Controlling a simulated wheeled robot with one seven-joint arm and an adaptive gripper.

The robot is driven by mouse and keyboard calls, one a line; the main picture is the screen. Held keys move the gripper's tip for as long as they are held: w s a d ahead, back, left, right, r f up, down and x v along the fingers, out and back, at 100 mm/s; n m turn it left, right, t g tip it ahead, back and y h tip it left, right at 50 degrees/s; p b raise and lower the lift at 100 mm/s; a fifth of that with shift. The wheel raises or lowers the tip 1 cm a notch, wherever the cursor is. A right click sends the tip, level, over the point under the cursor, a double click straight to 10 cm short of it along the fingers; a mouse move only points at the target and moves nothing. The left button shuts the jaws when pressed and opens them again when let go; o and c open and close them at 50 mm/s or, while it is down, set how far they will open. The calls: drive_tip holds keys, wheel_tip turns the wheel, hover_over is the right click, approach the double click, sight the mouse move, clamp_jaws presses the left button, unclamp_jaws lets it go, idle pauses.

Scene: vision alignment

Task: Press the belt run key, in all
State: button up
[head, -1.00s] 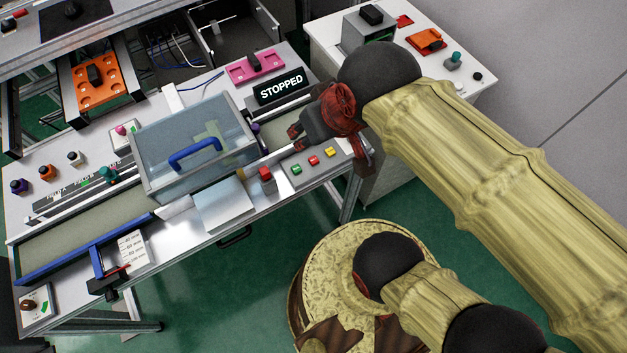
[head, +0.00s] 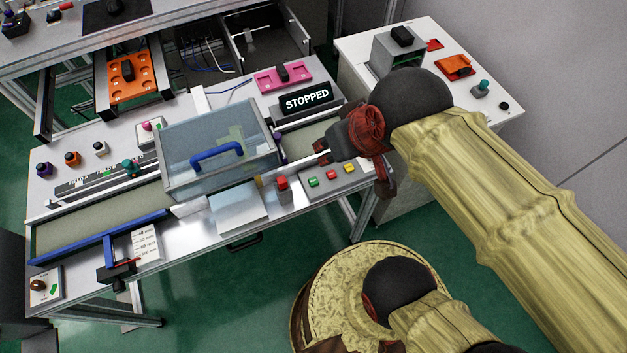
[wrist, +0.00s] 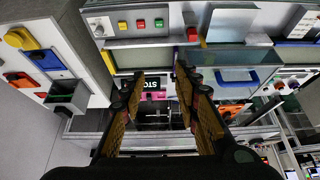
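The button panel (head: 335,178) on the front of the bench carries a green key (head: 314,182), a red key (head: 331,175) and a yellow key (head: 349,167). I cannot read any labels. In the wrist view the panel is at the top, with the green key (wrist: 159,22), the red key (wrist: 141,24) and the yellow key (wrist: 122,25). The sign (head: 306,97) behind the belt reads STOPPED. My gripper (head: 324,152) hangs above the belt, just behind the panel, apart from the keys. In the wrist view my gripper (wrist: 160,78) has its fingers spread, with nothing between them.
A larger red button (head: 282,187) stands left of the panel. A clear box cover with a blue handle (head: 216,152) spans the belt (head: 95,235). A pink holder (head: 283,77) lies behind the sign. A white side cabinet (head: 450,110) stands at the right.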

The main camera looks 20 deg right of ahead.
clamp_jaws()
idle(1.4)
